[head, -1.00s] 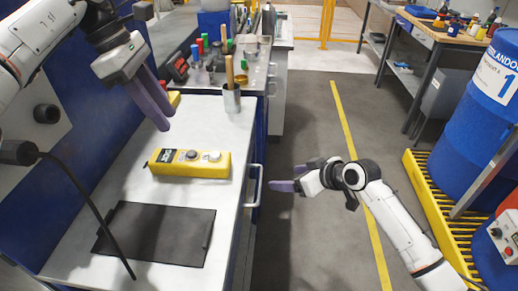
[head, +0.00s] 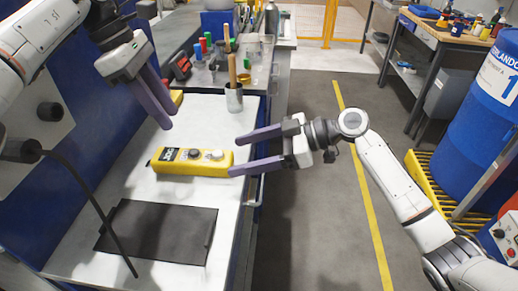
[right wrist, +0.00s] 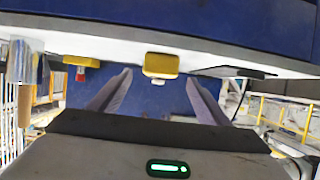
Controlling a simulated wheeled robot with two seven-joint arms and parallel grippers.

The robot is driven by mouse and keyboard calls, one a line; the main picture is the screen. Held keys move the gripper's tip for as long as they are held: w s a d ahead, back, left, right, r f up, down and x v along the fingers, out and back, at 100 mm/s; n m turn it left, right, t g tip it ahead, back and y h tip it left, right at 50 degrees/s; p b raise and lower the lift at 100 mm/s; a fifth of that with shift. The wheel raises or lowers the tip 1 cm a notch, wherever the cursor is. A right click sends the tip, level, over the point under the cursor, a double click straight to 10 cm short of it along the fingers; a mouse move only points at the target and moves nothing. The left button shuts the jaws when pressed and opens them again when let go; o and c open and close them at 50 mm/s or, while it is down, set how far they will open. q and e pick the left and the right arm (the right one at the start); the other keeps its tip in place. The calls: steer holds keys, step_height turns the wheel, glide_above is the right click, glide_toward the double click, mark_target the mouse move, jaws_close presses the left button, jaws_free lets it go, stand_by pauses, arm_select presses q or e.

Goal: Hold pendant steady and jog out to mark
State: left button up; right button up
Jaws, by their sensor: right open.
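The yellow pendant (head: 192,161) with a dark label and round buttons lies on the white bench top. It also shows in the right wrist view (right wrist: 160,65), in line with the gap between the fingers. My right gripper (head: 234,155) is open and empty, its purple fingers pointing left at the pendant's right end, apparently with a gap to it. My left gripper (head: 168,105) has purple fingers pointing down above the bench, behind the pendant. Its two fingers look somewhat apart with nothing visible between them. No mark can be made out.
A black mat (head: 158,232) lies on the bench in front of the pendant. A metal cup (head: 234,98) with a wooden-handled tool stands behind it. A black cable hangs at the left. A drawer handle (head: 255,190) sticks out at the bench's right side. A blue drum (head: 480,125) stands far right.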

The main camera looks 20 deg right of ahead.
mark_target(231, 157)
steer(key=x, duration=0.6)
steer(key=shift+w+a+f, duration=0.1)
steer(key=shift+a, duration=0.1)
arm_select(q)
steer(key=shift+c, duration=0.2)
arm_select(e)
steer(key=c, duration=1.6)
arm_select(q)
jaws_close()
